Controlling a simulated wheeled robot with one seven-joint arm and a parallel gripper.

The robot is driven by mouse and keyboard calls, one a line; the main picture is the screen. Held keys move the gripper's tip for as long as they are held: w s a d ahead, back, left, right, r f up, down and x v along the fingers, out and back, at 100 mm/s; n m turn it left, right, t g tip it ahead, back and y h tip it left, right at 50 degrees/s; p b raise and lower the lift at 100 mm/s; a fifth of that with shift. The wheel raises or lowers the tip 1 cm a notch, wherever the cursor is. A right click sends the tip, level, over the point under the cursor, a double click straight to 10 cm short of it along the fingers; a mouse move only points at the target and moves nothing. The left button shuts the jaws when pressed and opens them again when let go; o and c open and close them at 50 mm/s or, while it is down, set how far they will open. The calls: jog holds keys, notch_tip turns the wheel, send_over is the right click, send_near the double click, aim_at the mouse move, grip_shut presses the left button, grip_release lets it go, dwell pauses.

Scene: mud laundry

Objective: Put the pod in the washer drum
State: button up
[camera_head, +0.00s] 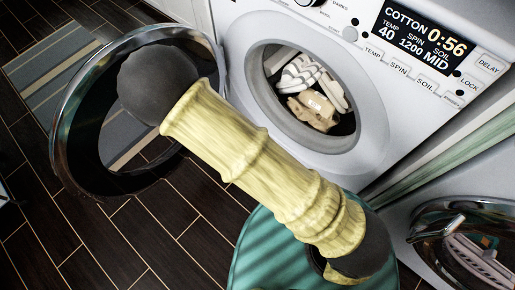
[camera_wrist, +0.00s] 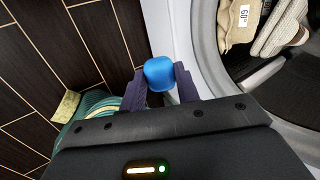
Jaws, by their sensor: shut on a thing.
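The blue pod (camera_wrist: 159,73) is held between the dark fingertips of my gripper (camera_wrist: 160,85) in the wrist view. The washer (camera_head: 240,60) is white, with its round door (camera_head: 62,150) swung open to the left. Its drum opening (camera_head: 268,100) shows several cream and tan cloth items inside. In the wrist view, the pod is in front of the washer's white front, left of the drum opening's rim (camera_wrist: 214,60), and outside the drum. My gripper and the pod are not visible in the head view, where my yellow-sleeved arm crosses the middle.
A striped rug (camera_head: 45,75) lies on dark floor tiles (camera_head: 110,235) at the left. The washer's control panel (camera_head: 425,45) reads Cotton 0:56. A second appliance with an oval dark door (camera_head: 465,240) stands at lower right. The open door's ring is close to my arm.

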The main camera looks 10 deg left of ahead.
jog(key=shift+w+f+m, duration=0.2)
jog(key=shift+f+m, duration=0.1)
jog(key=shift+f, duration=0.05)
jog(key=shift+w+d+f+b, duration=0.15)
jog(key=shift+w+d+b, duration=0.15)
jog(key=shift+w+b, duration=0.35)
jog(key=w+d+f+b, duration=0.1)
jog(key=w+d+b, duration=0.5)
jog(key=w, duration=0.3)
jog(key=w+d+f+b, duration=0.1)
jog(key=w+d+b, duration=0.5)
jog(key=w, duration=0.3)
jog(key=w+d+f+b, duration=0.2)
jog(key=w+d+b, duration=0.4)
jog(key=w, duration=0.3)
jog(key=shift+d+b, duration=0.15)
jog(key=shift+b, duration=0.5)
jog(key=shift+f+b, duration=0.35)
jog(key=shift+f, duration=0.5)
